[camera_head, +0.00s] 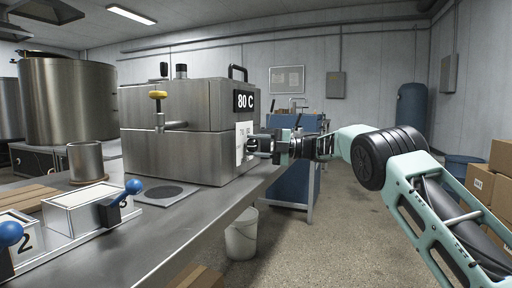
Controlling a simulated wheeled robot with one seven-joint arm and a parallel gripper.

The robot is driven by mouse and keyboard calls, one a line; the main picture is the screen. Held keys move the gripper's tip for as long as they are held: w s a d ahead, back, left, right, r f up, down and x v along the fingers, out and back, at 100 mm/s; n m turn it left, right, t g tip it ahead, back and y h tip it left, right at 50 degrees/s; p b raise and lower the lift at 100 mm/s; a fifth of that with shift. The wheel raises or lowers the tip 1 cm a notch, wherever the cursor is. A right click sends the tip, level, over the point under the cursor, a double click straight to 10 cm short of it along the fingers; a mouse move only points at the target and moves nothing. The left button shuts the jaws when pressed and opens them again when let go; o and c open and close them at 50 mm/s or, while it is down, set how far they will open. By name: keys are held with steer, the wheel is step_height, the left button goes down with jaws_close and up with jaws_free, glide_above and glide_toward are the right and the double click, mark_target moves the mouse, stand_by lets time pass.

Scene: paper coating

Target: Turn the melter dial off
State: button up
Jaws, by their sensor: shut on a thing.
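The melter (172,155) is a steel box on the bench with an "80 C" sign (244,101) on its right face. A white label (243,143) with partly covered print is fixed below the sign. My gripper (257,147) reaches in from the right and is shut against this right face, beside the label. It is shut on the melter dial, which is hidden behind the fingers. The dial's setting cannot be read.
The steel bench (185,225) carries a metal cup (86,161), white boxes with blue-knobbed levers (133,186) and a dark round pad (166,192). A yellow-knobbed valve (158,95) is on the melter's front. A white bucket (241,236) stands on the floor.

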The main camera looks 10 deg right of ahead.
steer(key=shift+f, duration=0.15)
steer(key=o, duration=1)
steer(key=shift+d, duration=0.1)
steer(key=p+v, duration=0.2)
steer(key=v, duration=1.5)
steer(key=shift+d, duration=0.15)
